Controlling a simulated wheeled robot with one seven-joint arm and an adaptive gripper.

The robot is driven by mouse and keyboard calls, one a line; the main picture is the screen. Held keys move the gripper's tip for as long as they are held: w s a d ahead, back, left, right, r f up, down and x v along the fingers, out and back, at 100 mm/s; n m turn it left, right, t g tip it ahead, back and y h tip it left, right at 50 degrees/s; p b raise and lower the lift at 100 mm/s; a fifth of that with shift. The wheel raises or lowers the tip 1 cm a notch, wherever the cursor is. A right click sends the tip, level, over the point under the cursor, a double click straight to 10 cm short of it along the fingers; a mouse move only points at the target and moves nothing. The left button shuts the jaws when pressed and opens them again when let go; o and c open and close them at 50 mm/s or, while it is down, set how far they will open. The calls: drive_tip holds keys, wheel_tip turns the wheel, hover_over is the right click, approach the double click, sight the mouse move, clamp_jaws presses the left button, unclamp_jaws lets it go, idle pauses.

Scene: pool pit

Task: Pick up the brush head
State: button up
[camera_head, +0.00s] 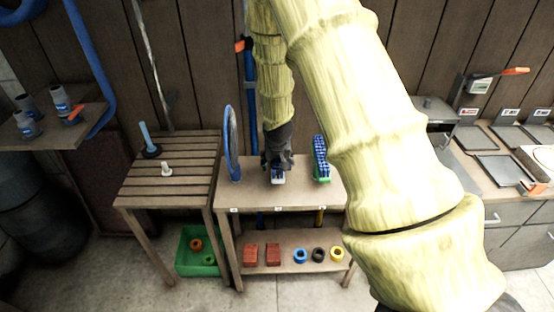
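A brush head (321,158) with blue bristles and a green edge stands upright near the back of the light wooden bench (258,198). My gripper (277,176) points down over the same bench, left of this brush head and apart from it. A small blue and white patch shows at the fingertips. I cannot tell whether it is a separate object or part of the gripper. The fingers are small and dark here, so their opening is unclear.
A blue ring (232,145) stands upright left of my gripper. A slatted table (170,185) holds a blue-handled tool (149,140) and a small white piece (166,169). The lower shelf (290,240) carries red blocks and several rings. A green crate (190,268) sits on the floor.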

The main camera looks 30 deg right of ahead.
drive_tip(key=shift+c, duration=0.4)
drive_tip(key=c, duration=1.2)
wheel_tip(320, 180, up, 9)
drive_tip(key=shift+f+b, duration=0.1)
drive_tip(key=shift+b, duration=0.6)
drive_tip(key=shift+r, duration=0.6)
drive_tip(key=shift+r+p, duration=0.1)
drive_tip(key=shift+p, duration=0.2)
